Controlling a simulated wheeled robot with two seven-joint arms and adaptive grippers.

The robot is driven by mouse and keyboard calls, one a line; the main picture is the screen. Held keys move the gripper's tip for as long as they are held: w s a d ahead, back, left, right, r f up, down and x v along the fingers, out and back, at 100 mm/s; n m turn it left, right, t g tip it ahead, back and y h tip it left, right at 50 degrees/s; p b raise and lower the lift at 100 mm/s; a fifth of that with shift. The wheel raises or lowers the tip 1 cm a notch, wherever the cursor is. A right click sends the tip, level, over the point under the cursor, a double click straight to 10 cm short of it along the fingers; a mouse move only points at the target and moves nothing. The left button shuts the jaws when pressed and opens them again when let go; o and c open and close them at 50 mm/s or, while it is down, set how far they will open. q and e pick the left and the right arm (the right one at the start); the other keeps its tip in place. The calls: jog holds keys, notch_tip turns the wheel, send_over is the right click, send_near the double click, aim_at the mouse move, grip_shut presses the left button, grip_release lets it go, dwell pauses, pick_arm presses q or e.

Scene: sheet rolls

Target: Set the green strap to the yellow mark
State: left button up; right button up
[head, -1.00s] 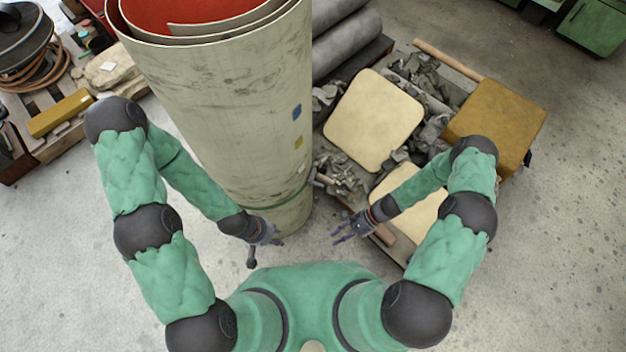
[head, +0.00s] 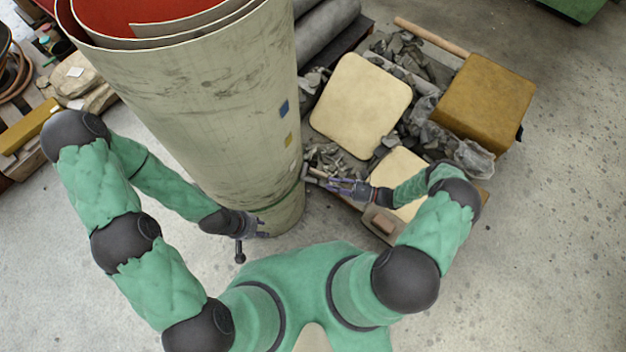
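The large upright roll of pale sheet (head: 190,110) stands in front of me, its red inner side showing at the top. A thin green strap (head: 291,198) runs around its lower part. A yellow mark (head: 289,139) is on the roll's right side, above the strap, with a blue mark (head: 284,108) higher up. A small grey fitting (head: 312,178) sticks out at the strap's right end. My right gripper (head: 332,184) is at this fitting with fingers apart; contact is unclear. My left gripper (head: 262,232) is at the roll's lower front; its fingers are small and partly indistinct.
A pallet to the right holds cream cushions (head: 361,105), grey scraps and an ochre block (head: 484,103). Grey rolls (head: 330,35) lie behind. Stones (head: 78,82) and a yellow bar (head: 30,126) lie at the left. The floor at far right is clear.

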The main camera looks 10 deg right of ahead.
aim_at(314, 180)
jog(key=b+x, duration=0.1)
jog(key=x, duration=0.6)
jog(key=shift+w+a, duration=0.15)
jog(key=shift+a, duration=0.15)
grip_shut()
